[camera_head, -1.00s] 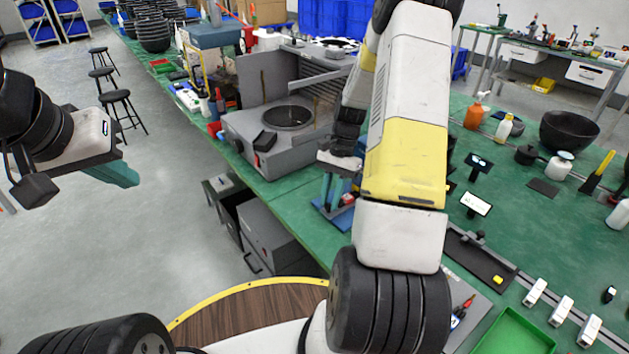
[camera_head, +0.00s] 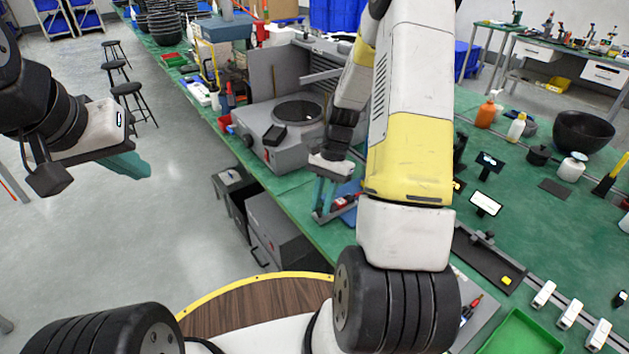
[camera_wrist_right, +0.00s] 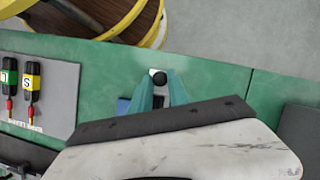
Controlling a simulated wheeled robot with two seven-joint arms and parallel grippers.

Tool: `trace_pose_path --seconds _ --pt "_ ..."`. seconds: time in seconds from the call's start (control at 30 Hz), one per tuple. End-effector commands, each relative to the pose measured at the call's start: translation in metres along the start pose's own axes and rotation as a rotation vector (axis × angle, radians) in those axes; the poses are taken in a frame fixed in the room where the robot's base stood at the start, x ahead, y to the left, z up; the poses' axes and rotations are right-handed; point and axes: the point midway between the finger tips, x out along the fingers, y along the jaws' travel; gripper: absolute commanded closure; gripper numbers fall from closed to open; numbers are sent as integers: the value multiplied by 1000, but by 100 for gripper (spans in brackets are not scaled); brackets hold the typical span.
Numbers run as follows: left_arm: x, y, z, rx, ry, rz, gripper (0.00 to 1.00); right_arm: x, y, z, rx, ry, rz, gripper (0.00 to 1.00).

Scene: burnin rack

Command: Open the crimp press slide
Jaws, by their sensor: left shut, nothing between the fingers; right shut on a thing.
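The crimp press, with a blue base (camera_head: 347,188), stands at the table's left edge and is largely hidden behind my right arm. A bit of blue (camera_wrist_right: 124,105) shows beside the fingers in the right wrist view. My right gripper (camera_head: 319,216), with teal fingers, is at the press's left side, over the table edge. In the wrist view, the right gripper (camera_wrist_right: 159,76) is shut on a small grey part with a round black knob (camera_wrist_right: 159,79), apparently the slide's handle. My left gripper (camera_head: 146,168) is shut and empty over the floor at the left.
A grey machine with a round dark plate (camera_head: 298,112) stands behind the press. Grey cabinets (camera_head: 278,232) stand below the table edge. A grey pad with screwdrivers (camera_wrist_right: 45,95) lies on the green table. A black tray (camera_head: 490,262) is on the right.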

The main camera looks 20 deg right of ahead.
Motion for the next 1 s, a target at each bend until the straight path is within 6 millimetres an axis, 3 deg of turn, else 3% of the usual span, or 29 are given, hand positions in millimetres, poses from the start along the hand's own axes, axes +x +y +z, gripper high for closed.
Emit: trace_pose_path --seconds 0.13,0.17,0.27,0.63,1.0 --pt "0 0 0 0 0 0 100 -1 -1 -1 1 2 -2 100" --pt "0 0 0 0 0 0 100 -1 -1 -1 1 2 -2 75" --pt "0 0 0 0 0 0 100 -1 0 -1 1 1 -2 57" --pt "0 0 0 0 0 0 100 -5 0 -1 1 2 -1 57" --pt "0 0 0 0 0 0 100 -63 -1 -2 1 4 -3 57"
